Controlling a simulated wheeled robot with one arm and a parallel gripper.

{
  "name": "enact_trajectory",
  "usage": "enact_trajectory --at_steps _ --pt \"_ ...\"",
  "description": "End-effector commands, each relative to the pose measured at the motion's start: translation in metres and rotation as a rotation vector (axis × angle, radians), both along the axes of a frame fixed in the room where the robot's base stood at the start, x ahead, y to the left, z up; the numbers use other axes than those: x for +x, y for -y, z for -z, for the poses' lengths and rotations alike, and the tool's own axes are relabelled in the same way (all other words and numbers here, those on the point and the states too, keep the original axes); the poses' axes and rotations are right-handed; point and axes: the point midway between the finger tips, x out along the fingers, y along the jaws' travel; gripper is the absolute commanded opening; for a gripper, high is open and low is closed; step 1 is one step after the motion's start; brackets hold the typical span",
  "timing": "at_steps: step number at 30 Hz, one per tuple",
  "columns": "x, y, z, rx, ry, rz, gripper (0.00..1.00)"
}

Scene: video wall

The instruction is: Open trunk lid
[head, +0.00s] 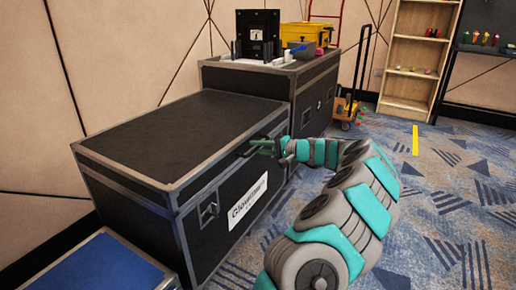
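The trunk (150,195) is a large black case with metal edging and a white label (247,200) on its front. Its black lid (185,130) lies flat and looks shut. A latch (208,212) shows on the front, left of the label. My gripper (254,148) is at the lid's front right edge, by a dark handle-like part (243,152) there. The fingers are small and partly merge with that part, so I cannot tell whether they are open or shut on it. My teal and grey arm hides part of the trunk's right end.
A taller black case (315,90) stands behind the trunk, with a yellow box (305,34) and a black device (257,32) on top. A blue-topped case (95,265) is at lower left. A wooden shelf (405,104) and hand truck (347,105) stand behind. Carpet is clear at right.

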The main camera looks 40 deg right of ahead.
Motion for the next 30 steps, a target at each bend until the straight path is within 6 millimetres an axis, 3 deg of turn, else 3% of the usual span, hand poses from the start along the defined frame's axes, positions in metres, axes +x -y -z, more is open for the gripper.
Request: enact_trajectory --at_steps 1,6,30 --pt "0.0 0.0 0.0001 0.0 0.0 0.0 0.18" --pt "-0.0001 0.0001 0.0002 0.0 0.0 0.0 0.0" --pt "-0.0003 0.0 0.0008 0.0 -0.001 0.0 0.0"
